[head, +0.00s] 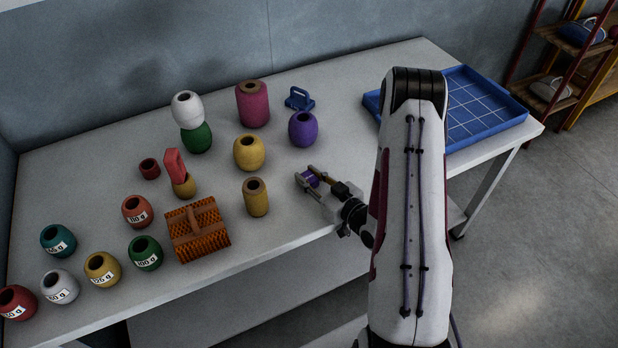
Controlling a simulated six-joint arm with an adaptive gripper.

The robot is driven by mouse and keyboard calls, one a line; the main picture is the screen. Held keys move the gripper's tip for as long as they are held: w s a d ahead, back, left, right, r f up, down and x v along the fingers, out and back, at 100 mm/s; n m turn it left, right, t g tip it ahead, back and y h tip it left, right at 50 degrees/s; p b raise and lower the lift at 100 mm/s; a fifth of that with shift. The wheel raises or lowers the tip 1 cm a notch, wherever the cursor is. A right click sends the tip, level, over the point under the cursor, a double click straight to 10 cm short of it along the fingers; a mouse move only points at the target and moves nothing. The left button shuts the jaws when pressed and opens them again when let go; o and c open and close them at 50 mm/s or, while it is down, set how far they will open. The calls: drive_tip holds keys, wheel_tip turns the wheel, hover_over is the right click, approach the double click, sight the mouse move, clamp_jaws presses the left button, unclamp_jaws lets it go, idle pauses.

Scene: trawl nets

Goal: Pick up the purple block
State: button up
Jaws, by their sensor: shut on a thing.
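My gripper (313,178) is at the middle right of the table, left of my arm. It is shut on a small purple block (310,180), which shows only partly between the fingers. I cannot tell whether the block touches the table or is held just above it. A larger purple barrel-shaped float (303,130) with a dark hole in its top stands upright farther back, apart from the gripper.
Yellow floats (256,197) (249,153) and a magenta float (252,104) stand left of the gripper. A brown brush (198,231) and several weight-labelled floats are farther left. A blue tray (487,136) lies at the right, partly behind my arm. A blue shackle-like piece (299,98) lies at the back.

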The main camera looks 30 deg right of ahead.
sight(309, 176)
drive_tip(key=shift+r, duration=0.15)
drive_tip(key=shift+r, duration=4.85)
